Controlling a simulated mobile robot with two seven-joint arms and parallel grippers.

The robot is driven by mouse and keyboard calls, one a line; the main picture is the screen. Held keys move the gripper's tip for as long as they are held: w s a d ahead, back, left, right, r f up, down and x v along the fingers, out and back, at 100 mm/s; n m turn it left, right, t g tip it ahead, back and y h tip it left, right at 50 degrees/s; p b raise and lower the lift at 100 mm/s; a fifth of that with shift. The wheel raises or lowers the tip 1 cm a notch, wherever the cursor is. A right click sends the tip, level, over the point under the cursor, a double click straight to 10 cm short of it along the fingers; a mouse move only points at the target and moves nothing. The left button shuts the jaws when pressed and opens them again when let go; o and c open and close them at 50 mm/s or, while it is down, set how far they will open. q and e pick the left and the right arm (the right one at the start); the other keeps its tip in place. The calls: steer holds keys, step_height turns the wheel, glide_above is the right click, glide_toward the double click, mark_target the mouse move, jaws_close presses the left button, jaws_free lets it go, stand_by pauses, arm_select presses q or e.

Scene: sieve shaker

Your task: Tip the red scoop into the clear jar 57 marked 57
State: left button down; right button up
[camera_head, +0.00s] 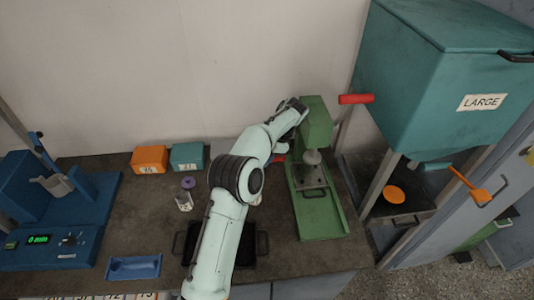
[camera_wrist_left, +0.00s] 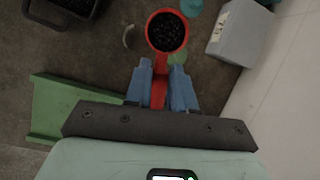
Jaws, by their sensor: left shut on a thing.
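My left gripper (camera_wrist_left: 160,72) is shut on the handle of the red scoop (camera_wrist_left: 167,30). The scoop's round bowl holds dark granules and looks level in the left wrist view. In the head view a small red part of the scoop (camera_head: 279,158) shows beside my forearm, which hides most of the gripper. A small clear jar (camera_head: 184,202) stands on the bench left of my arm, with a purple round piece by its top; I cannot read a number on it. A pale curved rim (camera_wrist_left: 128,37) lies near the scoop in the left wrist view; I cannot tell what it is. My right gripper is not in view.
A black tray (camera_head: 263,243) lies partly behind my arm. Orange (camera_head: 149,160) and teal (camera_head: 187,157) boxes stand by the wall. A green machine (camera_head: 320,223) is to the right, a blue one (camera_head: 45,255) to the left. A blue tray (camera_head: 134,267) lies at the front.

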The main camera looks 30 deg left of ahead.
arm_select(q)
steer(key=shift+s+d+f+t+y, duration=0.1)
steer(key=shift+d+f+t+y, duration=0.1)
steer(key=shift+f+t+y, duration=0.65)
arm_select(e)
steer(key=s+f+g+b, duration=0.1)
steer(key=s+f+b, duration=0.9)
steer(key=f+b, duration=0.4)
arm_select(q)
steer(key=shift+s+d+f+n+t+y+b, duration=0.4)
steer(key=shift+n+t+y+b, duration=0.65)
steer(key=shift+y+b, duration=1.3)
steer(key=shift+s+d+f+n+t+y+b, duration=0.2)
steer(key=shift+d+f+n+t+y+b, duration=0.3)
steer(key=shift+n+t+y+b, duration=1.25)
steer(key=shift+s+d+f+n+t+y+b, duration=0.35)
steer(key=shift+f+y+b, duration=0.25)
steer(key=shift+y+b, duration=2.4)
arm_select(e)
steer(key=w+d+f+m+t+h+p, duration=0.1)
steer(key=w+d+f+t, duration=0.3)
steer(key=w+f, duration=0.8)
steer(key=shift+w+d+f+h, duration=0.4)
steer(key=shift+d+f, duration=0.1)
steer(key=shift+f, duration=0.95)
